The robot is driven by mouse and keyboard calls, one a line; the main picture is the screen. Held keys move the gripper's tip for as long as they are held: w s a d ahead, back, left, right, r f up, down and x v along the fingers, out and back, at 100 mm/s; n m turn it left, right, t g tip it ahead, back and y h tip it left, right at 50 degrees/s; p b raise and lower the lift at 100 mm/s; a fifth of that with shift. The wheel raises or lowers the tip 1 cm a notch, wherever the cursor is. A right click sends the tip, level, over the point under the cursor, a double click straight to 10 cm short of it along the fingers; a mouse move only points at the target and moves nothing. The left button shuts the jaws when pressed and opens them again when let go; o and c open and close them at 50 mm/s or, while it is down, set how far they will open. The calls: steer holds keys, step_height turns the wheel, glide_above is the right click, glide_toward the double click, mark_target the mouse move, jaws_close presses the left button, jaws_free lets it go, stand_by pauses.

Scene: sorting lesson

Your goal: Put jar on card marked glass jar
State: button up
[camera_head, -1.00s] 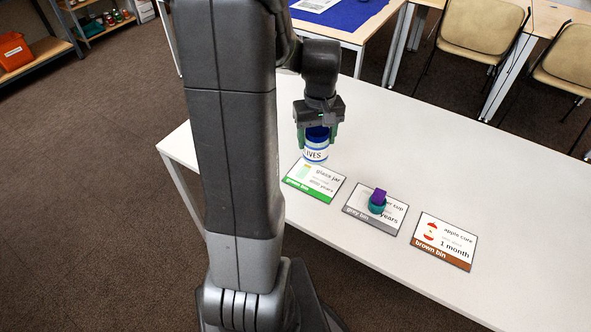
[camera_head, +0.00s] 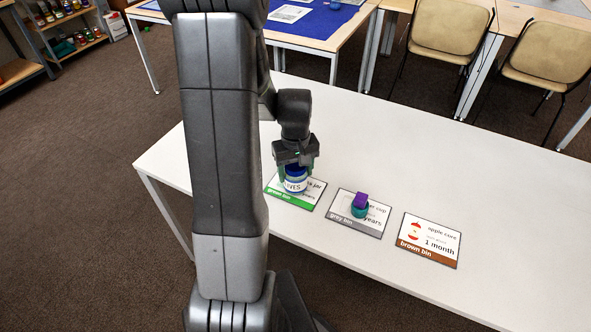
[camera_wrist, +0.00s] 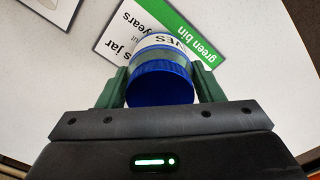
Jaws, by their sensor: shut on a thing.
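The jar (camera_head: 296,184) has a blue lid and a white label with dark lettering that ends in "VES". My gripper (camera_head: 297,174) is shut on the jar near its lid, and the jar looks upright. In the wrist view the green fingers stand on both sides of the jar (camera_wrist: 161,82). The glass jar card (camera_head: 293,203), with a green strip reading "green bin", lies under the jar in the picture and is partly hidden by it. I cannot tell whether the jar touches the card.
To the right lie the grey bin card (camera_head: 350,226), with a purple and teal object (camera_head: 360,205) on it, and the brown bin card (camera_head: 431,239). The white table (camera_head: 440,160) is clear behind and to the right. Chairs (camera_head: 448,38) stand beyond it.

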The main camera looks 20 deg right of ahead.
steer(key=o, duration=1.1)
steer(key=shift+f, duration=0.1)
steer(key=shift+c, duration=0.2)
step_height(320, 180, up, 12)
steer(key=shift+r+p, duration=0.2)
steer(key=shift+p, duration=0.55)
